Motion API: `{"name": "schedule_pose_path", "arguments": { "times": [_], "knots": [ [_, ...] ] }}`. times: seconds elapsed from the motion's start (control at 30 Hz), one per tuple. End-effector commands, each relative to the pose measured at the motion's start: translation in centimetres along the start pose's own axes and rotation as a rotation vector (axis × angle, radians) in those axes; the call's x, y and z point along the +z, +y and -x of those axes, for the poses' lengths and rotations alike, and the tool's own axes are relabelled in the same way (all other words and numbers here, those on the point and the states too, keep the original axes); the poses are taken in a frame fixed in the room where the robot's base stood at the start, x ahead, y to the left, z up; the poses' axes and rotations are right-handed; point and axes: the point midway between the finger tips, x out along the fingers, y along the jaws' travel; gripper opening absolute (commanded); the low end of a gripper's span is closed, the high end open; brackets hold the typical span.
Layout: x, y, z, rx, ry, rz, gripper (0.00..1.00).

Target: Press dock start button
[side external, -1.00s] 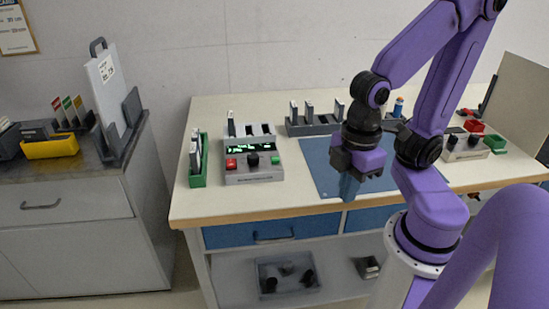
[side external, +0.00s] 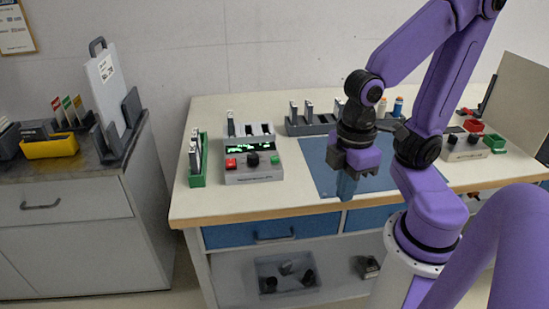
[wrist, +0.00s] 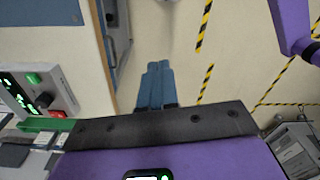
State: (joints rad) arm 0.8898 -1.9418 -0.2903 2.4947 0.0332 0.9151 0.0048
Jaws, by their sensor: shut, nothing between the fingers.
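The dock (side external: 253,177) is a grey box on the bench with a lit green display, a red button (side external: 231,163), a black knob (side external: 252,159) and a green button (side external: 274,160). Slots stand at its back, one holding an upright module. The dock also shows at the left edge of the wrist view (wrist: 14,92), with its green button (wrist: 33,78). I cannot read which button is start. My gripper (side external: 346,196) is shut and empty, pointing down over the front of the blue mat, right of the dock and apart from it. Its blue fingers show in the wrist view (wrist: 158,68).
A green tray (side external: 198,181) with modules stands left of the dock. A dark rack (side external: 311,127) with modules stands behind the blue mat (side external: 322,170). Another control box (side external: 465,154) is at the right. The bench between dock and gripper is clear.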

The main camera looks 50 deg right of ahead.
Motion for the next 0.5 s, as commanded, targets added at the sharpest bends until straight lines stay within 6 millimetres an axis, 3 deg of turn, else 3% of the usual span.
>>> {"name": "schedule_pose_path", "arguments": {
  "times": [0.5],
  "knots": [
    [-3.3,4.7,-0.2,-0.232,-0.017,-0.666,0.00]
  ]
}}
